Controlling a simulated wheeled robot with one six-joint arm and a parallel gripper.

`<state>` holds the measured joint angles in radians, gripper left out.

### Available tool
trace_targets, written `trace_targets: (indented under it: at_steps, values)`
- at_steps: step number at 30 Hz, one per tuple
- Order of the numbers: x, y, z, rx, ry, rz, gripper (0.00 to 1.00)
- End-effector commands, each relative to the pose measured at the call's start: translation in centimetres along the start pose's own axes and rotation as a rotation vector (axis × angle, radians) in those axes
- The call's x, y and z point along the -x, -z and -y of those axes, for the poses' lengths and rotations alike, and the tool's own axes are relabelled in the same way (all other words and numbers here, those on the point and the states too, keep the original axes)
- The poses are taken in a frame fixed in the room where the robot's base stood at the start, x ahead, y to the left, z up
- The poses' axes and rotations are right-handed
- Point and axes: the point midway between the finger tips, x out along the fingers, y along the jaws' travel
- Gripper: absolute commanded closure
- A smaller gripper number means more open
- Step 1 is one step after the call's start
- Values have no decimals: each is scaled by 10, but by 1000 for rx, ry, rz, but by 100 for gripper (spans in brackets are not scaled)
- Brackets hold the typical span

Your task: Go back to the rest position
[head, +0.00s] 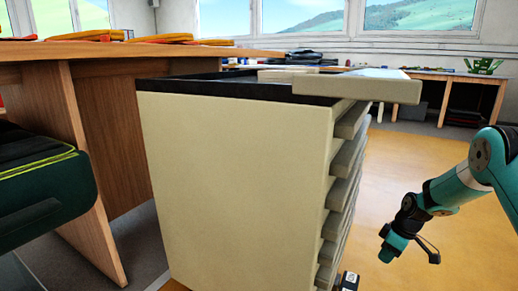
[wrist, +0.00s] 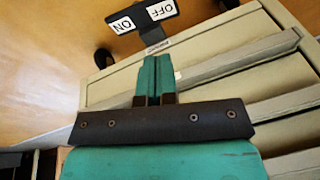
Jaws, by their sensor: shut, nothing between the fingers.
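My gripper (head: 387,247) hangs at the right of the head view, teal and black, pointing down over the yellow floor. It is to the right of a cream drawer cabinet (head: 232,165) and apart from it in that view. In the wrist view my gripper (wrist: 153,68) has its two teal fingers together with nothing between them. The cabinet's drawer fronts (wrist: 210,85) show behind the fingers. A black switch plate marked ON and OFF (wrist: 142,16) shows beyond the fingertips, near the cabinet's lower end.
A wooden desk (head: 110,130) stands at the left, with a dark green bag (head: 40,195) in front. Open yellow floor (head: 440,240) lies around my arm. A far table (head: 450,76) stands at the back right.

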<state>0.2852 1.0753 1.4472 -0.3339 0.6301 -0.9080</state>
Motion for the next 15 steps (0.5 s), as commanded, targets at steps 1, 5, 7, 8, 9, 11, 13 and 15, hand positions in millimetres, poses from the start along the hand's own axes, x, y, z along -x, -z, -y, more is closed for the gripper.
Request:
trace_targets:
  at_steps: [1, 5, 7, 8, 9, 11, 13, 15]
  values:
    - [13, 5, 8, -24, -13, 2, 100]
    - [44, 14, 34, -117, -48, 10, 100]
    - [65, 17, 54, -182, -73, 13, 100]
    - [75, 18, 65, -213, -86, 13, 100]
    - [90, 18, 80, -260, -106, 14, 100]
    - [111, 15, 107, -335, -139, 10, 100]
    - [132, 7, 138, -423, -176, 3, 100]
    - [148, -3, 167, -502, -210, -7, 100]
